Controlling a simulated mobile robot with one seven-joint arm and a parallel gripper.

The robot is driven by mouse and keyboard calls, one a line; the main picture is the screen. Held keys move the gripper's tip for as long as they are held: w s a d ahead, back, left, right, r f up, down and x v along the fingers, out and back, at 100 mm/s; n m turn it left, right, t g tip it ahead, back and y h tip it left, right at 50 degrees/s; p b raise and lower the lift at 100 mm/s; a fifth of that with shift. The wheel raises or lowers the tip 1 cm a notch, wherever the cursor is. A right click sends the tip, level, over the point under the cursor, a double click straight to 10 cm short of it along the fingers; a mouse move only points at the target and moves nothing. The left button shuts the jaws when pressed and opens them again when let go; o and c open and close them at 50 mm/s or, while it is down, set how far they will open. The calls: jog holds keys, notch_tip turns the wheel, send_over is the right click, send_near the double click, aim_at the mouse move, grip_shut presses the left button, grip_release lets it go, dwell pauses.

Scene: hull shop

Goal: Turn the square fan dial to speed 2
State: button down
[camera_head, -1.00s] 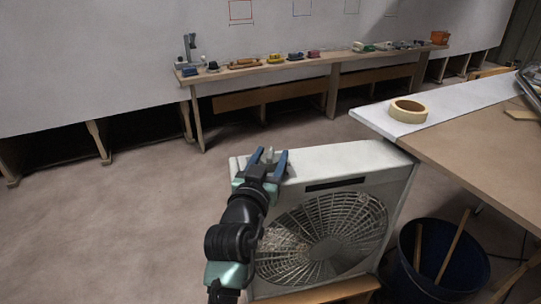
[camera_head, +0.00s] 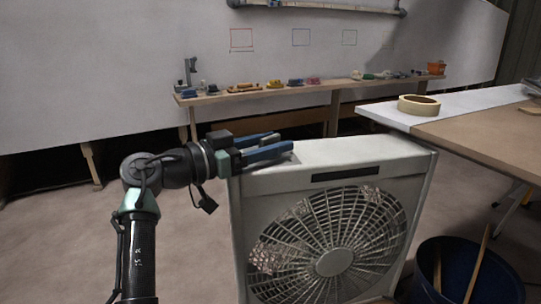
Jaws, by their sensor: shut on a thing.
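The square fan (camera_head: 395,163) is a white box fan with a round grille in its front. It stands upright right of the picture's middle. My gripper (camera_head: 280,147) reaches in from the left, its blue fingers lying low over the left end of the fan's top face. The fingers are shut on the dial there. The dial itself is hidden by the fingers, so its pointer and speed marks cannot be read.
A blue bucket (camera_head: 465,267) with wooden sticks stands right of the fan. A worktable (camera_head: 480,138) with a tape roll (camera_head: 418,104) is close behind right. A long bench (camera_head: 255,94) with small items runs along the wall. The floor at left is clear.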

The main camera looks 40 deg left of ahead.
jog(key=shift+a+f+m+g+h, duration=0.15)
jog(key=shift+m+g+h, duration=0.45)
jog(key=shift+m+h, duration=0.75)
jog(key=shift+a+m+g+h, duration=0.25)
jog(key=shift+m+g+h, duration=0.3)
jog(key=shift+h, duration=0.7)
jog(key=shift+d+m+g+h+b, duration=0.3)
jog(key=shift+g+h+b, duration=0.1)
jog(key=shift+h, duration=0.1)
jog(key=shift+c, duration=1.3)
grip_release()
jog(key=shift+s, duration=0.1)
